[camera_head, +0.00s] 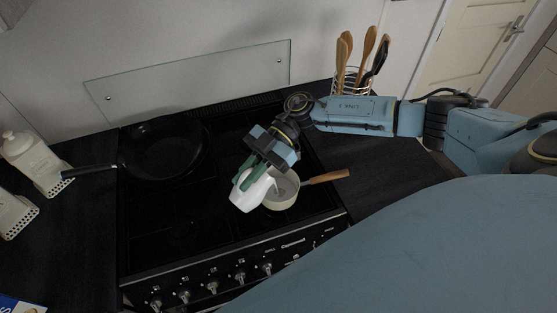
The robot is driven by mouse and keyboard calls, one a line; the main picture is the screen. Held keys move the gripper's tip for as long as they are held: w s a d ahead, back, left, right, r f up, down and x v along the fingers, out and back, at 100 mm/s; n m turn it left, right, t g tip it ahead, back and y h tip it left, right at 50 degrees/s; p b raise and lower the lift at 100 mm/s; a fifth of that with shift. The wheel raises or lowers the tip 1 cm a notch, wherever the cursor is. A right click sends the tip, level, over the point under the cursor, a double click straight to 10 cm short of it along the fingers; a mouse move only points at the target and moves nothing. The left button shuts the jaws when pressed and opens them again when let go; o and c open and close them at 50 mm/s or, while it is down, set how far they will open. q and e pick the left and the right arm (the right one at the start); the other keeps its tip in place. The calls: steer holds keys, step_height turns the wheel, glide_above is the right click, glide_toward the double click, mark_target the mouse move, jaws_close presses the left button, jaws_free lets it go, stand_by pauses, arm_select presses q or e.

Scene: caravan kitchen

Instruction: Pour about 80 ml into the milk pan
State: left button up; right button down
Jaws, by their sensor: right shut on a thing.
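The milk pan (284,199) is a small cream pan with a wooden handle pointing right. It stands on the black stove top. My right gripper (252,176) is shut on a white jug (248,194). The jug is tilted beside and partly over the left side of the pan, and hides part of it. Something pale shows inside the pan, but I cannot tell whether liquid is flowing or how much there is. My left gripper is not in view.
A black frying pan (164,150) stands at the back left of the stove. White containers (34,160) stand on the left counter. A wire holder with wooden utensils (350,80) stands at the back right. A glass panel (195,80) rises behind the stove. The front left stove top is clear.

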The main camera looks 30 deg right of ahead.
mark_target(238, 194)
steer(key=shift+d+r+y+b, duration=0.15)
steer(key=shift+y+b, duration=0.15)
steer(key=shift+b, duration=0.3)
steer(key=shift+w+d, duration=0.1)
steer(key=shift+d, duration=0.05)
steer(key=shift+w+d+r+y+b, duration=0.15)
steer(key=shift+d+y+b, duration=0.15)
steer(key=shift+d+b, duration=0.15)
steer(key=shift+w+d+r+y+b, duration=0.15)
steer(key=shift+d+y+b, duration=0.15)
steer(key=shift+d+b, duration=0.15)
